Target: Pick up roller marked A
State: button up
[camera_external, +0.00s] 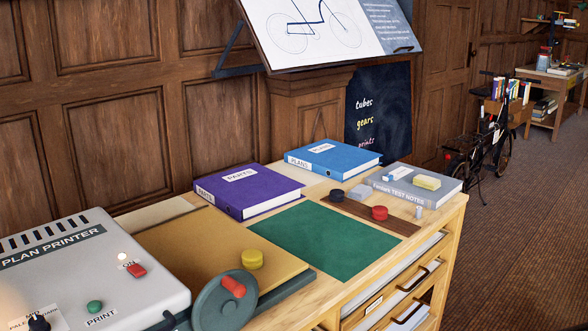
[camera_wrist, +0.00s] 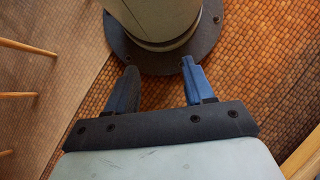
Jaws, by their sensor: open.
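No letter A is legible on anything, so I cannot tell which thing is the roller marked A. My gripper (camera_wrist: 158,68) shows only in the wrist view. Its two blue fingers are apart with nothing between them, above the floor by my round base.
The plan printer (camera_external: 95,275) with a crank wheel (camera_external: 225,302) fills the bench's left. A purple book (camera_external: 248,190), a blue book (camera_external: 333,158) and a grey book (camera_external: 450,185) lie behind and right. The green mat (camera_external: 325,242) is clear.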

jog(key=n+t+y, duration=0.1)
jog(key=n+t, duration=0.1)
jog(key=t, duration=0.9)
send_near(420, 208)
jog(key=s+d+r, duration=0.1)
jog(key=s+d, duration=0.1)
jog(key=s, duration=0.2)
jog(key=shift+w+a+r+n, duration=0.75)
jog(key=shift+w+r, duration=0.2)
jog(key=shift+w, duration=0.55)
jog(key=x, duration=1.3)
jog(key=shift+w+a+f, duration=0.1)
jog(key=shift+a+f, duration=0.05)
